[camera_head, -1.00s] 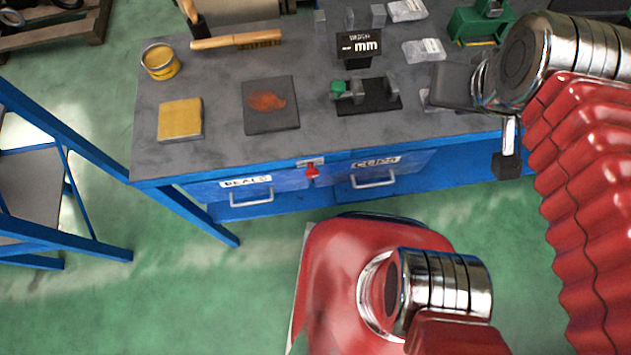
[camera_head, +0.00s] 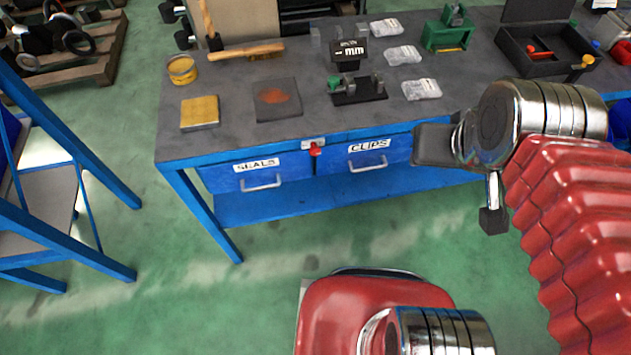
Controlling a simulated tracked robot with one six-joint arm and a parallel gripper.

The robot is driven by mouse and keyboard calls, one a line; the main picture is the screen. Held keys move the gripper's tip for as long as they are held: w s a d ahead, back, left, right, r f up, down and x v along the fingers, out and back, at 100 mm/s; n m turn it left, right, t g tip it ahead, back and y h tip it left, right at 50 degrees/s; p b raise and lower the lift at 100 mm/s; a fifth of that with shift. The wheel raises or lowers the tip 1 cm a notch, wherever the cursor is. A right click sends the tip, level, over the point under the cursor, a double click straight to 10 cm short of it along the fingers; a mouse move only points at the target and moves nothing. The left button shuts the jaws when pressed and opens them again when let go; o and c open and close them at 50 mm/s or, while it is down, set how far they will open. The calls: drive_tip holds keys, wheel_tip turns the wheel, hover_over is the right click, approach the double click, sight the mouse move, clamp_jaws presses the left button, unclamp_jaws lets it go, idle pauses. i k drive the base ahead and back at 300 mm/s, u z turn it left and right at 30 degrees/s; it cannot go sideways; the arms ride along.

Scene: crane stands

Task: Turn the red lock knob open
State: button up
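The red lock knob (camera_head: 315,150) sits on a small silver plate at the bench's front edge, between the drawer labelled SEALS (camera_head: 250,175) and the drawer labelled CLIPS (camera_head: 365,155). Both drawers look shut. My arm enters from the right, with red bellows and a silver joint. What appears to be my gripper (camera_head: 493,217) hangs below that joint as a dark block on a silver stem. It is to the right of the knob and lower in the picture, well apart from it. I cannot tell whether its fingers are open or shut.
The bench top (camera_head: 225,135) holds a yellow tin (camera_head: 182,70), a yellow block (camera_head: 199,112), a brush (camera_head: 245,54), a black fixture (camera_head: 357,90), clear bags and an open black case (camera_head: 550,55). A blue frame (camera_head: 75,145) stands left. Green floor before the bench is clear.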

sight(314, 151)
drive_tip(key=u, duration=0.05)
drive_tip(key=k, duration=1.45)
drive_tip(key=u, duration=1.5)
drive_tip(key=i, duration=1.05)
drive_tip(key=u, duration=0.05)
